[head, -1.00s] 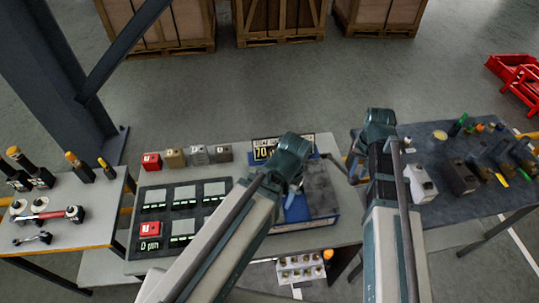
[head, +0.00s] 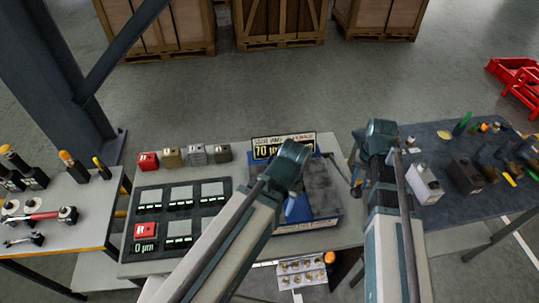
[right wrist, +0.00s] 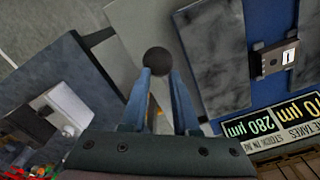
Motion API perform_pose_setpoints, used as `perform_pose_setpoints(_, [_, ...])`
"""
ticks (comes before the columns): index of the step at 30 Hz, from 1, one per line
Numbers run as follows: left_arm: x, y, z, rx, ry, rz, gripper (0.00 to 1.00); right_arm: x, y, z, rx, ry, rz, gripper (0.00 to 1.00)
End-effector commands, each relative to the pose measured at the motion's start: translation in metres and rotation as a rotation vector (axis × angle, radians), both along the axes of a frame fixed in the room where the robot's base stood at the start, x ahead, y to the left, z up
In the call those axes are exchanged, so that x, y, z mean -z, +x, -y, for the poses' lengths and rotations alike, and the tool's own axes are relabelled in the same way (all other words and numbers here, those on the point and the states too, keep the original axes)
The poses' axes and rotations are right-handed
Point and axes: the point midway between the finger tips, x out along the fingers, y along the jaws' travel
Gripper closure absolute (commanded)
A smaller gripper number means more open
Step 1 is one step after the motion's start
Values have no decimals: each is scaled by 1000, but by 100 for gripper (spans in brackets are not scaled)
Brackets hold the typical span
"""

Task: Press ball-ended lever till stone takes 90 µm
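A dark ball (right wrist: 158,62), which looks like the lever's ball end, lies between the fingertips of my right gripper (right wrist: 162,72) in the right wrist view. The blue fingers are apart on either side; firm contact cannot be made out.
A dark panel (head: 165,222) with several pads stands left of the machine, its readout near 0 µm. A red block (head: 145,232) sits on one pad. Several blocks line the bench's back edge. Tool benches flank both sides. A tray of small parts (head: 302,272) is below.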

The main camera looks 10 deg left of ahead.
Motion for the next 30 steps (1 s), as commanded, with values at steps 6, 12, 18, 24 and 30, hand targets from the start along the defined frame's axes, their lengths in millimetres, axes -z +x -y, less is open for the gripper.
perform_pose_setpoints(6, [22,0,0,0,0,0,50,22,-8,2,0,2,0,75])
perform_pose_setpoints(12, [31,0,0,0,0,0,50,31,-14,4,0,1,0,75])
perform_pose_setpoints(18, [29,0,0,0,0,0,50,29,-14,4,0,1,-1,75])
perform_pose_setpoints(24, [31,0,0,16,2,-1,50,32,-14,4,0,1,-1,75])
perform_pose_setpoints(30, [47,0,0,15,2,-1,50,47,-17,5,0,1,-1,75])
